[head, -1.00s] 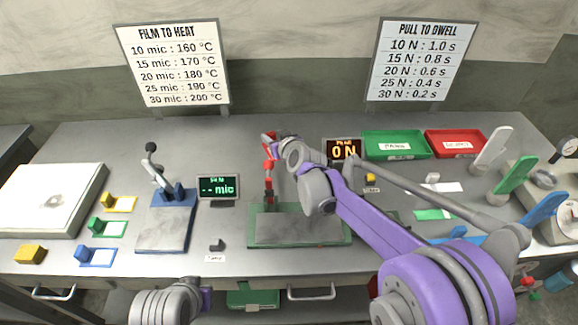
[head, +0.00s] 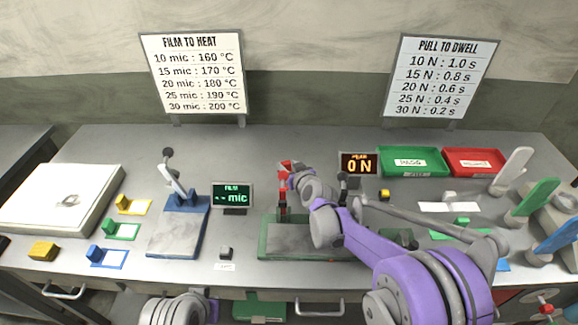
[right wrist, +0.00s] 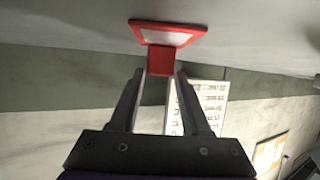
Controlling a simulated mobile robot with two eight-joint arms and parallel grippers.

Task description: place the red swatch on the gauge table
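The red swatch shows in the right wrist view (right wrist: 160,28) as a red frame with a pale window and a red tab. My right gripper (right wrist: 162,78) is shut on that tab. In the head view my wrist hides most of the grip, and red at the gripper's end (head: 284,167) appears to be the swatch, held above the bench. The gauge table (head: 178,232) is the blue-edged grey plate to its left, with a lever at its back and nothing on its plate. The film display (head: 232,196) shows no number. My left arm shows at the bottom, its fingers out of view.
Yellow (head: 132,205), green (head: 119,230) and blue (head: 105,257) swatches lie left of the gauge. A green-edged stand (head: 285,240) sits below my right arm. Green (head: 404,160) and red (head: 474,161) trays stand at the back.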

